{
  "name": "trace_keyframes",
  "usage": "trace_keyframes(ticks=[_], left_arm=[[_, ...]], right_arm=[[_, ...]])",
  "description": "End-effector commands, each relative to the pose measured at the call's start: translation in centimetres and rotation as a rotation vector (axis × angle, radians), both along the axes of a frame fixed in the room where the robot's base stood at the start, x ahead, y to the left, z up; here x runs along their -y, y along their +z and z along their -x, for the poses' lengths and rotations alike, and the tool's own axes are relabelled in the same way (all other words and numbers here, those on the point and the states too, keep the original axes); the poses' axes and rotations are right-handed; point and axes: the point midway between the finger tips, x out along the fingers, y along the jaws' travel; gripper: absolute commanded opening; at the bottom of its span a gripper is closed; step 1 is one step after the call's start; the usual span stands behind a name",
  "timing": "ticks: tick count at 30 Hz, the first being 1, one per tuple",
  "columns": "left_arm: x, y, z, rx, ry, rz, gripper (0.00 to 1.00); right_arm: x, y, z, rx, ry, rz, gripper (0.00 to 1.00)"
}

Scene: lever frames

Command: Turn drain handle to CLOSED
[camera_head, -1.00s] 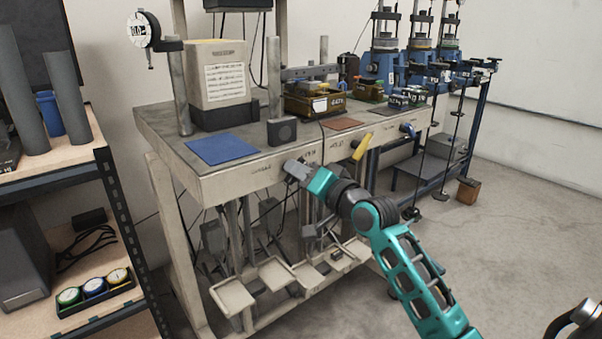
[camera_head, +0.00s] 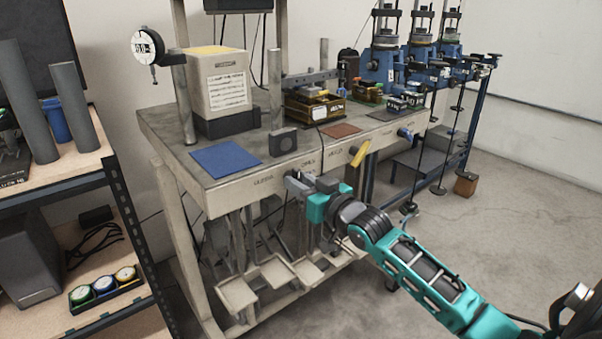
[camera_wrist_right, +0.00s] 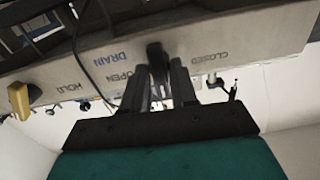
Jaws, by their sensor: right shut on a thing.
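The drain handle (camera_wrist_right: 155,56) is a dark lever on the bench's front face, mostly hidden by my fingers. In the wrist view it stands between the OPEN label (camera_wrist_right: 117,80), close on its left, and the CLOSED label (camera_wrist_right: 207,54), farther to its right. My right gripper (camera_wrist_right: 164,72) is shut on it. In the head view my right gripper (camera_head: 297,181) is at the bench's front face, below the OPEN marking, and the handle is too small to make out there. My left gripper is not in view.
A yellow handle (camera_head: 360,153) and a blue handle (camera_head: 405,134) stick out farther right along the bench front (camera_head: 230,193). Lever arms and pans (camera_head: 238,293) hang below the bench. A shelf (camera_head: 50,186) stands at the left.

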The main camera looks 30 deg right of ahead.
Motion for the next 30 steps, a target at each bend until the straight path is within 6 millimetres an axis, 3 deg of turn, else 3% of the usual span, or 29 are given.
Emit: trace_keyframes(ticks=[1,5,18,30], left_arm=[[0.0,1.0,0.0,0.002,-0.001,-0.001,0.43],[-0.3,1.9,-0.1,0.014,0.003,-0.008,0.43],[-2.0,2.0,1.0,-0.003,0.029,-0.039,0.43],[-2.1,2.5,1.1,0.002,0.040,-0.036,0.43]], right_arm=[[0.0,0.4,0.0,0.002,0.000,0.045,0.00],[0.0,0.4,0.0,0.012,0.000,0.168,0.00],[-0.1,0.3,0.0,0.046,0.000,0.567,0.00],[-0.2,0.1,0.0,0.065,0.000,0.795,0.00]])
